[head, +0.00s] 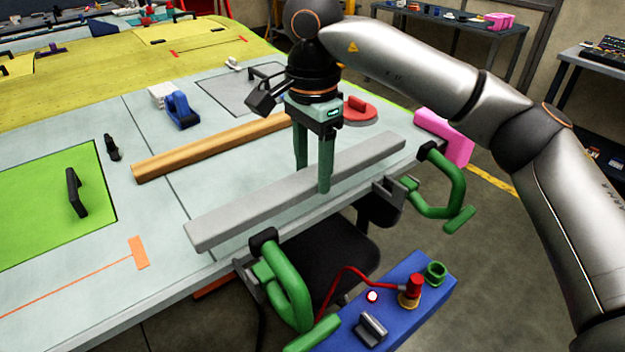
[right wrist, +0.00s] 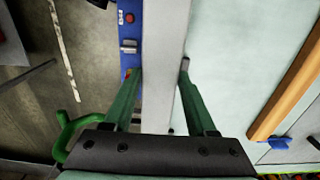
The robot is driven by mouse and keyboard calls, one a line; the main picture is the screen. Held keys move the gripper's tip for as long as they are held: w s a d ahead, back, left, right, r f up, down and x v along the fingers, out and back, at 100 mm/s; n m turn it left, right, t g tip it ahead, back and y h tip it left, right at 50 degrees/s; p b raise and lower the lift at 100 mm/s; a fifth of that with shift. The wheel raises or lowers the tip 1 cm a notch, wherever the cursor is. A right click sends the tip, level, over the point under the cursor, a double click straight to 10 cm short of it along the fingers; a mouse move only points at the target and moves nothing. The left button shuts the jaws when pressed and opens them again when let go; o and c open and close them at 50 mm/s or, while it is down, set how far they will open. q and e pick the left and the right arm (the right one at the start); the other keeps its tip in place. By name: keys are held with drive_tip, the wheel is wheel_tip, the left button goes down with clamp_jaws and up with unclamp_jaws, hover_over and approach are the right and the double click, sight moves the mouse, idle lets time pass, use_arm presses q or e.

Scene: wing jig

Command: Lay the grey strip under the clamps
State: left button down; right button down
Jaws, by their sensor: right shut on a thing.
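The long grey strip (head: 250,207) runs along the near edge of the pale table, its near-left end behind one green clamp (head: 287,285) and its far end close to the other green clamp (head: 447,185). My right gripper (head: 312,178) points down with its green fingers on either side of the strip, shut on it near its middle. In the right wrist view the strip (right wrist: 164,60) passes between the fingertips (right wrist: 160,75). The strip seems to be slightly above the table; contact is hard to tell. Both clamps hang at the table edge. My left gripper is not in view.
A wooden bar (head: 215,147) lies behind the strip. A blue tape dispenser (head: 181,110), red disc tool (head: 358,111) and pink block (head: 445,137) are on the table. A blue box (head: 395,325) with a red cable stands below the near edge.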

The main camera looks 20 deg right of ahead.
sight(313, 175)
wheel_tip(313, 175, down, 3)
drive_tip(key=shift+r, duration=0.15)
drive_tip(key=shift+f+b, duration=0.4)
drive_tip(key=shift+f, duration=0.2)
drive_tip(key=shift+c, duration=1)
unclamp_jaws()
drive_tip(key=shift+s+f, duration=0.1)
drive_tip(key=shift+s, duration=0.05)
drive_tip(key=shift+r+p, duration=0.3)
drive_tip(key=shift+r, duration=0.05)
wheel_tip(313, 175, up, 13)
drive_tip(key=p, duration=0.1)
drive_tip(key=shift+w, duration=0.2)
